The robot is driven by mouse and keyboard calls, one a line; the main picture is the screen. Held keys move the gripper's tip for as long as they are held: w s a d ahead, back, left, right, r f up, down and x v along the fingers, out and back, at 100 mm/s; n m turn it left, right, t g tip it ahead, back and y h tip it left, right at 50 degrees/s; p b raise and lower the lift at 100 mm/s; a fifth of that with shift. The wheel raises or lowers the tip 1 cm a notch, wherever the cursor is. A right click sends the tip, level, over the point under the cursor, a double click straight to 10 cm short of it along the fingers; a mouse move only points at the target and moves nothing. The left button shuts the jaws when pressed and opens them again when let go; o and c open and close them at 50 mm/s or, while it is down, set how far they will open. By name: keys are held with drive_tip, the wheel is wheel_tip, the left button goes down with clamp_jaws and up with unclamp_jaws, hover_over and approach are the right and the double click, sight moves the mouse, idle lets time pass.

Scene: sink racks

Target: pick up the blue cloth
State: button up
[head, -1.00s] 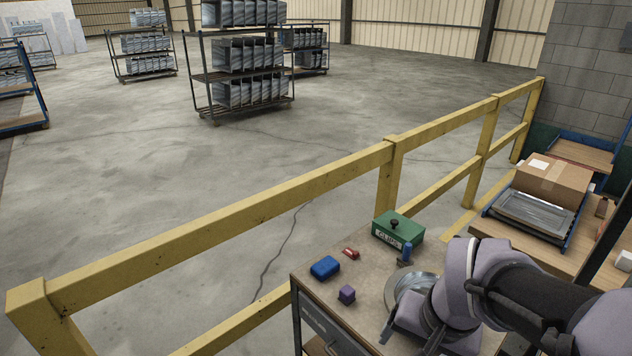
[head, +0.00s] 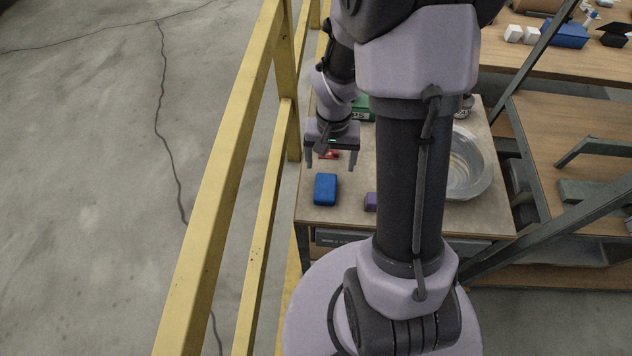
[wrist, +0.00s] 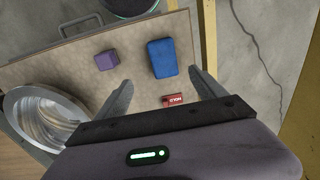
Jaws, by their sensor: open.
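The blue cloth (head: 325,188) is a compact, block-shaped blue piece lying on the small worktable (head: 340,218), near its left edge. It also shows in the wrist view (wrist: 162,58), upper middle, fully visible. My gripper (head: 331,164) is open and empty, pointing down. In the head view its fingertips are just beyond the cloth. In the wrist view the cloth appears between and ahead of the two fingertips (wrist: 160,80), not touching them. I cannot tell the exact height of the fingers above it.
A small red tag (wrist: 172,101) lies close to the cloth, between the fingers. A purple cube (wrist: 106,60) sits beside the cloth. A round metal bowl (head: 468,168) and a green box (head: 362,107) share the table. A yellow railing (head: 220,190) runs along the table's left side.

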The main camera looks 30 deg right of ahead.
sight(326, 186)
wheel_tip(326, 186, down, 8)
drive_tip(key=shift+r+b, duration=0.25)
drive_tip(key=shift+b, duration=0.8)
drive_tip(key=f+b, duration=0.1)
drive_tip(key=f, duration=0.2)
drive_tip(key=f+b, duration=0.1)
drive_tip(key=f, duration=0.1)
drive_tip(key=shift+w+a+f+b, duration=0.1)
drive_tip(key=shift+w+a+b, duration=0.1)
drive_tip(key=shift+a+b, duration=0.2)
drive_tip(key=c, duration=1.4)
wheel_tip(326, 186, up, 10)
drive_tip(key=p, duration=0.4)
drive_tip(key=shift+c, duration=0.2)
